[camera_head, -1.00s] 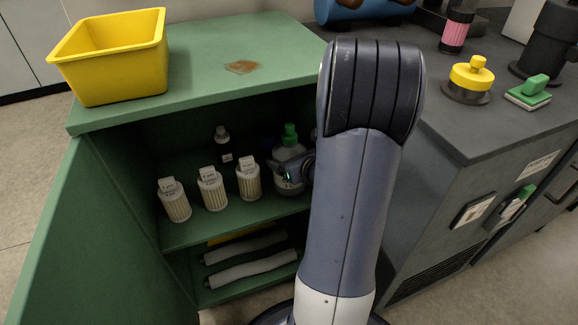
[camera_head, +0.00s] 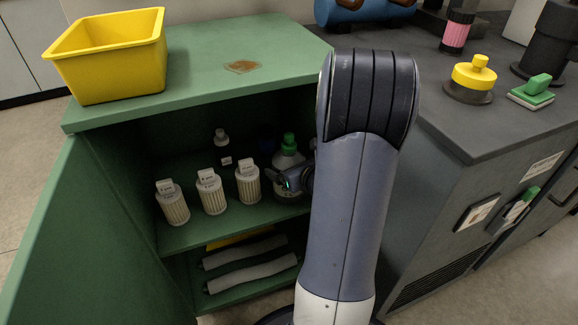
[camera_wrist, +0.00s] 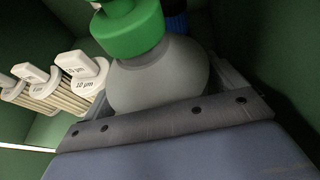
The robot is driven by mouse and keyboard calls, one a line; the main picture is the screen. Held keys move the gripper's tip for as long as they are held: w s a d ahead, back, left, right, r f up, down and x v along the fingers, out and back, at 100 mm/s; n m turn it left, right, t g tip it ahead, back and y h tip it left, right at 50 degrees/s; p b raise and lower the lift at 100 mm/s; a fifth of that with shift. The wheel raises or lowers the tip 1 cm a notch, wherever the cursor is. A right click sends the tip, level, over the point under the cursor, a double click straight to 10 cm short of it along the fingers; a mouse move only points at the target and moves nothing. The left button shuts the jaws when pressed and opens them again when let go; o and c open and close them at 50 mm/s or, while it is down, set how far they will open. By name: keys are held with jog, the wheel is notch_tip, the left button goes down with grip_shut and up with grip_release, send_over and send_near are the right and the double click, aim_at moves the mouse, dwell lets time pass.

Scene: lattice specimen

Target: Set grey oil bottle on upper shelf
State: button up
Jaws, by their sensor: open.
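The grey oil bottle (camera_head: 288,160) with a green cap stands upright on the upper shelf (camera_head: 205,231) inside the green cabinet, right of the white filter cartridges. It fills the middle of the wrist view (camera_wrist: 160,75), its cap toward the top. My gripper (camera_head: 286,182) is open at the bottle's body. In the wrist view the jaws (camera_wrist: 160,100) lie to either side of the bottle; whether they touch it I cannot tell. The bottle's lower part is hidden by my gripper, and its right side is partly behind my arm.
Several white cartridges (camera_head: 211,192) stand in a row left of the bottle. Wrapped rolls (camera_head: 252,273) lie on the lower shelf. The cabinet door (camera_head: 105,235) is open at left.

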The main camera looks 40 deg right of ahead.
jog(key=p+v, duration=0.3)
jog(key=v, duration=0.9)
dwell(1.1)
